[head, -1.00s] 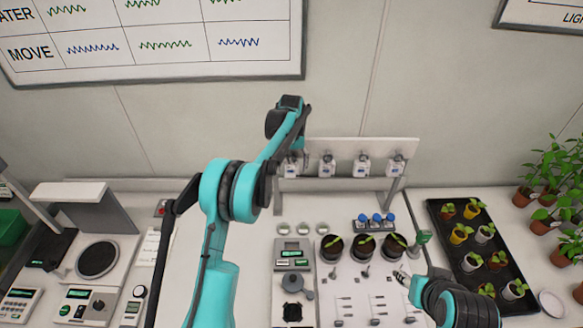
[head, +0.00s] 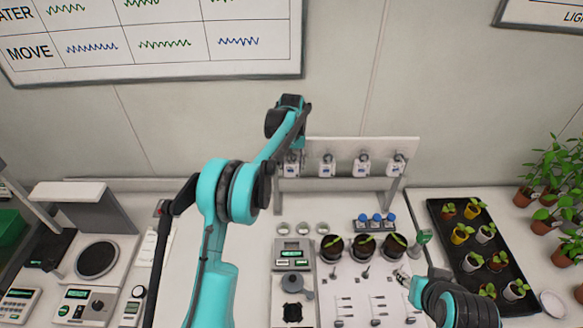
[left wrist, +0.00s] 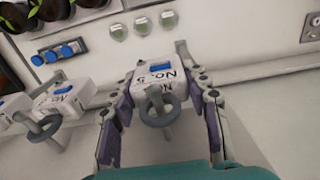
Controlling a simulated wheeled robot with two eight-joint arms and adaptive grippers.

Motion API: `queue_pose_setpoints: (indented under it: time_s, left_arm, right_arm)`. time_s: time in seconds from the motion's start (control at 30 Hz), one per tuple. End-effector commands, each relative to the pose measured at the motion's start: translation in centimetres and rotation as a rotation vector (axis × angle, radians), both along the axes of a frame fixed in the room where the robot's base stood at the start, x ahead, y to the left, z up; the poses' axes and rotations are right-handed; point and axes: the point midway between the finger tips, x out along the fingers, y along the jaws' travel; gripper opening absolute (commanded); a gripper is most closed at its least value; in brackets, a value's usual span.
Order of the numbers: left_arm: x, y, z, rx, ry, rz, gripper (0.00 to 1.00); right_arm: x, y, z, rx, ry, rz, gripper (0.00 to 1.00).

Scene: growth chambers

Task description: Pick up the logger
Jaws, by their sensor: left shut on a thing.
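A white logger (left wrist: 155,74) with a blue patch, a black "No." label and a grey ring sits between the fingers of my left gripper (left wrist: 162,105) in the left wrist view. The gripper is shut on it. In the head view the same logger (head: 291,167) is the leftmost on the rack, partly hidden by my left arm. I cannot tell whether it is clear of its peg. A neighbouring logger (left wrist: 64,98) reads "No. 5". My right gripper (head: 403,277) is small at the lower right, apart from the loggers; its fingers are unclear.
The white rack (head: 350,148) holds more loggers to the right. In front stand several dark pots (head: 363,245), a blue-capped vial block (head: 375,223) and small round cups (head: 302,228). A black seedling tray (head: 440,215) is at right, a scale (head: 97,259) at left.

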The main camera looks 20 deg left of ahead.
Motion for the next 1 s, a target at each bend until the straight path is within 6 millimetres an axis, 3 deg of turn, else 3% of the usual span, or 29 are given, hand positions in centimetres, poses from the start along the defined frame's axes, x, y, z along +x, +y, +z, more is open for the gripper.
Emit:
queue_pose_setpoints:
  time_s: [0.17, 0.7, 1.0]
  left_arm:
    - [-2.4, -0.7, -0.1, 0.000, 0.000, -0.001, 0.16]
    - [-13.2, -3.8, -0.1, 0.000, 0.000, -0.001, 0.16]
    - [-16.3, -4.7, -0.2, 0.000, 0.000, -0.001, 0.16]
  right_arm:
    - [0.0, 0.0, -0.6, 0.000, 0.000, 0.000, 0.40]
    - [0.0, 0.0, -2.4, 0.000, 0.000, 0.000, 0.40]
    - [0.0, 0.0, -2.9, 0.000, 0.000, 0.000, 0.40]
